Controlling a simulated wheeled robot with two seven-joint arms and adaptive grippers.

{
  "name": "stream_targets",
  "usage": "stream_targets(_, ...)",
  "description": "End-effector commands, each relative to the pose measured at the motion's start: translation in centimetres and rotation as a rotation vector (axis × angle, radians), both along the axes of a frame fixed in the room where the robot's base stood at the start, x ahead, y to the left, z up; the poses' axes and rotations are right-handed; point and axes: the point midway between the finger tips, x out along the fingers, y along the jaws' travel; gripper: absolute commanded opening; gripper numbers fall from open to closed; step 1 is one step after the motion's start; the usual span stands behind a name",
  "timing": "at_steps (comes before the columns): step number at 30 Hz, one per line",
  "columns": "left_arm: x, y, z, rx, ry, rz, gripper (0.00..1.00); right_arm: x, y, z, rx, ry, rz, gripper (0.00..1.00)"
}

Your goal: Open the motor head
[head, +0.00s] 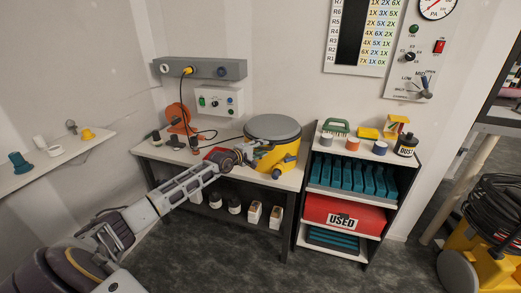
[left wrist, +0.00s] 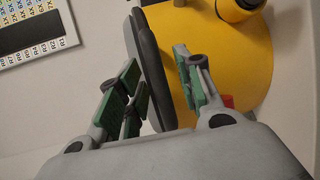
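The motor head (head: 273,127) is a round grey lid on top of a yellow drum (head: 285,160) on the bench. My left gripper (head: 250,153) is at the left front side of the drum, just below the lid's rim. In the left wrist view, its green-padded fingers (left wrist: 158,66) are spread apart. The dark rim of the motor head (left wrist: 150,60) shows edge-on between them, with the yellow drum (left wrist: 240,55) beyond. I cannot tell whether a finger touches the rim or drum. My right gripper is not in view.
The bench (head: 225,172) also holds an orange reel (head: 181,118) and a red item (head: 216,154). A shelf unit (head: 300,205) with a red "USED" bin (head: 343,214) stands close on the right. A yellow machine (head: 488,262) is at the far right. The floor (head: 365,275) in front is clear.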

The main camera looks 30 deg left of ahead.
Motion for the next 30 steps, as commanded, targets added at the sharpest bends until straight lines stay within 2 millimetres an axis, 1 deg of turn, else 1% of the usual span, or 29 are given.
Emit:
stream_targets(8, 0.02, 0.0, -0.04, -0.001, 0.0, 0.0, 0.35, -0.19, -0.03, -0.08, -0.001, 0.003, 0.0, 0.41)
stream_targets(11, 0.03, 0.0, -0.03, -0.001, 0.0, 0.0, 0.25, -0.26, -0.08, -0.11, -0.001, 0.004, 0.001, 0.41)
stream_targets(15, 0.02, 0.01, -0.03, -0.001, 0.0, 0.0, 0.07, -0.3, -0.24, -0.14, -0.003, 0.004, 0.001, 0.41)
stream_targets(17, 0.02, 0.01, -0.03, -0.001, 0.0, 0.0, 0.0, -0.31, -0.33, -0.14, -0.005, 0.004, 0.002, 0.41)
stream_targets(30, 0.01, 0.01, 0.02, -0.001, 0.003, 0.0, 0.0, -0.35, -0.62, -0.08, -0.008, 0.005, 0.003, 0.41)
